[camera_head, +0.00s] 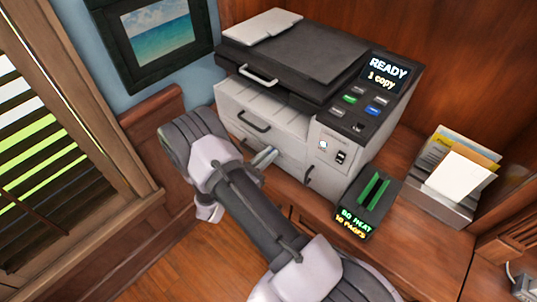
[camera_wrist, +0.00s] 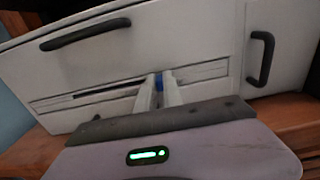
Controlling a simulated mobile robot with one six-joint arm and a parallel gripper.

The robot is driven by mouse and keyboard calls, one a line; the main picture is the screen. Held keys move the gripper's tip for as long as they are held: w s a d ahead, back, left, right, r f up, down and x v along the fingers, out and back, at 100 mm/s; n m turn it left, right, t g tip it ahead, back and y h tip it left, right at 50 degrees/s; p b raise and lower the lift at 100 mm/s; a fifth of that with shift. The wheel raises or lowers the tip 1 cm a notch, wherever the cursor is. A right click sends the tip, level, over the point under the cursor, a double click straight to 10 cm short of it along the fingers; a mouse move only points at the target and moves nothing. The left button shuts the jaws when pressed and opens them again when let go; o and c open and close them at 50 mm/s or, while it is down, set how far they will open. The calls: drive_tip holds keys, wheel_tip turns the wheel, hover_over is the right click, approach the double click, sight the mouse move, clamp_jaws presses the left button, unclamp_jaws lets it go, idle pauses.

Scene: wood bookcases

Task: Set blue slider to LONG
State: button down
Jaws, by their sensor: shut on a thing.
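The blue slider (camera_wrist: 159,81) shows as a small blue patch between the fingertips of my gripper (camera_wrist: 158,88) in the wrist view. My gripper is shut on it. The slider sits along a slot (camera_wrist: 90,95) in the pale lower front of the printer (camera_wrist: 100,65). The fingers hide part of the slot, and I cannot read any LONG marking. In the head view, my gripper (camera_head: 265,157) reaches the lower front of the printer (camera_head: 262,118), and the slider is hidden there.
Dark handles (camera_wrist: 85,35) and (camera_wrist: 261,58) stick out of the printer front near my gripper. The printer screen (camera_head: 385,75) reads "READY 1 copy". A dark device with green slots (camera_head: 373,190) and a paper tray (camera_head: 440,203) stand to the right on the wood counter.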

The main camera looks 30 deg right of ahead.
drive_tip(key=w+b, duration=0.1)
drive_tip(key=w+a, duration=0.1)
drive_tip(key=w, duration=0.1)
drive_tip(key=shift+w+a+f+b, duration=0.1)
drive_tip(key=shift+w+f+b, duration=0.1)
drive_tip(key=shift+b, duration=0.15)
drive_tip(key=shift+w+a+r, duration=0.15)
drive_tip(key=shift+w, duration=0.2)
drive_tip(key=c, duration=1.5)
unclamp_jaws()
